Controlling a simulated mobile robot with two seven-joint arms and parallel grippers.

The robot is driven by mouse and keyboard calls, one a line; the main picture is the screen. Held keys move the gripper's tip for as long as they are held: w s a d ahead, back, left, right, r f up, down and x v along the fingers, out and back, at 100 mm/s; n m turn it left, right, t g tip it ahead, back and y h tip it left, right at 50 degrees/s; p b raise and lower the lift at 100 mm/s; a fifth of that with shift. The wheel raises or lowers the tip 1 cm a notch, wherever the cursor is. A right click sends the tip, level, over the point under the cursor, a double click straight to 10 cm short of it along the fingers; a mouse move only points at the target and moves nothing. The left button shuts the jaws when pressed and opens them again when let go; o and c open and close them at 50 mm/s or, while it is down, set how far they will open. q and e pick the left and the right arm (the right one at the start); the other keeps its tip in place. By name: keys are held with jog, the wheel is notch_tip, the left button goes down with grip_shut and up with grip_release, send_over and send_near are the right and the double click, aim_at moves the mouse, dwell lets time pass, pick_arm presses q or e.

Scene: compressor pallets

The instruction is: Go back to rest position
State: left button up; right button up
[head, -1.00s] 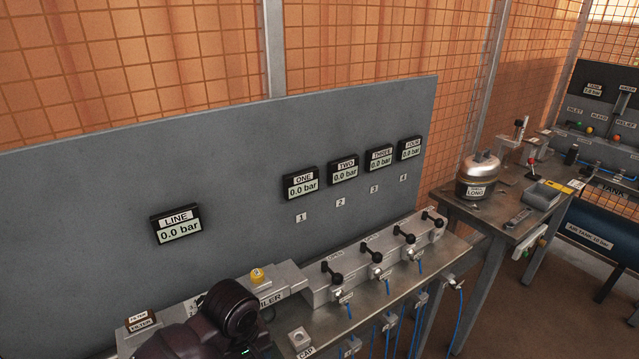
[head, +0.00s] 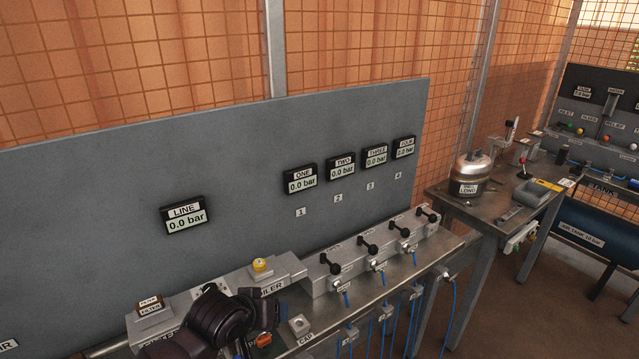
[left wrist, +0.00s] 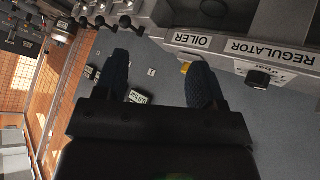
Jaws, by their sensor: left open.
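My left gripper (left wrist: 160,75) is open and empty in the left wrist view, its two dark fingers apart. The view there looks upside down at the bench, with the labels OILER (left wrist: 192,40) and REGULATOR (left wrist: 270,50) close by the right finger. In the head view my dark left arm (head: 215,322) comes in at the bottom, in front of the filter and oiler row, and hides part of it. My right gripper is in no frame.
A manifold (head: 375,255) with black levers stands on the bench. A small block marked CAP (head: 300,326) sits at the front. A metal tank (head: 473,172) stands on the right table.

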pick_arm(q)
jog(key=s+a+f+m+t+y+b, duration=0.1)
jog(key=s+a+f+t, duration=0.2)
jog(key=a, duration=0.2)
jog(key=s+a+f+m+t+b, duration=0.1)
jog(key=s+a+f+m+t, duration=0.15)
jog(key=a, duration=0.25)
jog(key=s+a+f+n+g+y, duration=0.1)
jog(key=s+a+f, duration=0.2)
jog(key=s+f, duration=0.2)
jog(key=s+a+f+n+g+y, duration=0.1)
jog(key=s+a+f, duration=0.3)
jog(key=s, duration=0.7)
notch_tip(320, 180, down, 2)
jog(key=shift+s+f+n+y+b, duration=0.1)
jog(key=shift+s+n+y+b, duration=0.2)
jog(key=shift+n+y, duration=0.25)
